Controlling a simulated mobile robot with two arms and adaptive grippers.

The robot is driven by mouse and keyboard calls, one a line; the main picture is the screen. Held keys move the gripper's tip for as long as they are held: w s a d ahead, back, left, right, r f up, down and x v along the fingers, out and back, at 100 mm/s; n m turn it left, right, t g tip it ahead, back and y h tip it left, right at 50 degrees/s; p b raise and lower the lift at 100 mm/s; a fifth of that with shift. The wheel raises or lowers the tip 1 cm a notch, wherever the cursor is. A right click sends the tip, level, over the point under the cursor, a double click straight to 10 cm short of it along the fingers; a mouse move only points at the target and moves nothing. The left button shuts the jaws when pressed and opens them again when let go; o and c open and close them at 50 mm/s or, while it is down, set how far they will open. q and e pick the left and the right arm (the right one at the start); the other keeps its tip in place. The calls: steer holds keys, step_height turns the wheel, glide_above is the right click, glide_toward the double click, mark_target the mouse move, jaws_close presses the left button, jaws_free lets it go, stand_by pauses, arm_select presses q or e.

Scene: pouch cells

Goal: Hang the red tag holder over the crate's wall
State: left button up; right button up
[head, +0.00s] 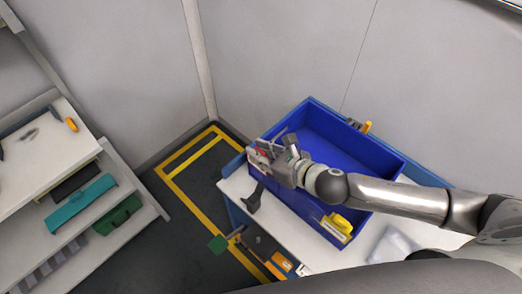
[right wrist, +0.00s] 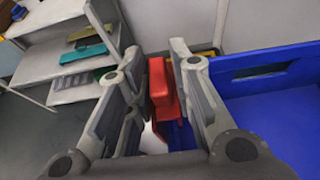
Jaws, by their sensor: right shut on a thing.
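The red tag holder (right wrist: 160,95) is between the fingers of my right gripper (right wrist: 158,85), which is shut on it. In the head view only a small red part of the holder (head: 261,152) shows; the gripper (head: 264,155) covers the rest. The blue crate (head: 372,157) stands on the white table. My right gripper is at the crate's left wall, near its left corner. In the right wrist view the crate (right wrist: 270,95) is to the right of the holder. I cannot tell whether the holder touches the wall. My left gripper is not in view.
A yellow piece with a pale label (head: 338,226) is at the crate's near wall, and an orange-yellow piece (head: 367,127) at its far wall. A dark grey object (head: 254,199) lies left of the crate. A clear bag (head: 393,245) lies at right. A shelf unit (head: 50,160) stands at left.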

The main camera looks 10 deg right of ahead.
steer(key=shift+f+b, duration=0.5)
steer(key=shift+f, duration=0.35)
steer(key=o, duration=0.9)
steer(key=shift+o, duration=0.2)
steer(key=v, duration=1.2)
steer(key=shift+f, duration=0.1)
